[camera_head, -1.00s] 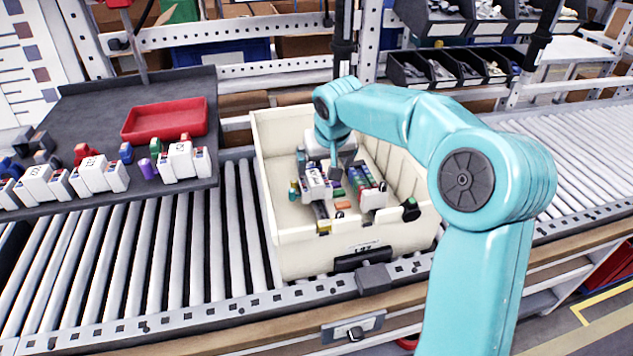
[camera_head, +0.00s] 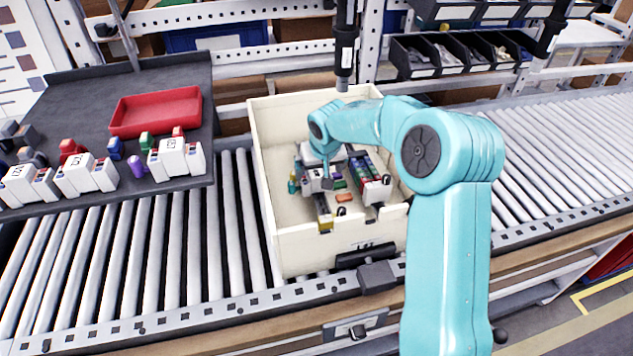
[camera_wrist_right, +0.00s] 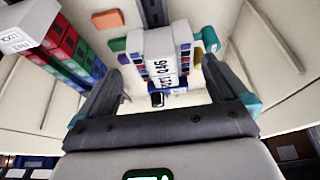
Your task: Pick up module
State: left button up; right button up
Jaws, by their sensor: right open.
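A white module (camera_wrist_right: 160,52) with a printed label and small coloured blocks along its sides sits in the cream bin (camera_head: 290,249). In the head view the module (camera_head: 308,184) is partly hidden by my right gripper (camera_head: 325,180), which is down inside the bin over it. In the right wrist view the fingers of my right gripper (camera_wrist_right: 163,88) are spread wide, with the module between and just beyond them. I cannot tell whether they touch it. My left gripper is not in view.
Another white module (camera_head: 376,191) with red, green and blue blocks stands close to the right in the bin. The bin walls surround the gripper. More white modules (camera_head: 176,158) and a red tray (camera_head: 156,110) are on the dark shelf. The roller conveyor (camera_head: 130,255) left of the bin is clear.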

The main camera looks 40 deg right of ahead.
aim_at(317, 176)
jog(key=x, duration=0.5)
jog(key=shift+w+f+p, duration=0.1)
jog(key=shift+f+p, duration=0.15)
jog(key=shift+p, duration=0.05)
jog(key=shift+a, duration=0.1)
jog(key=c, duration=1)
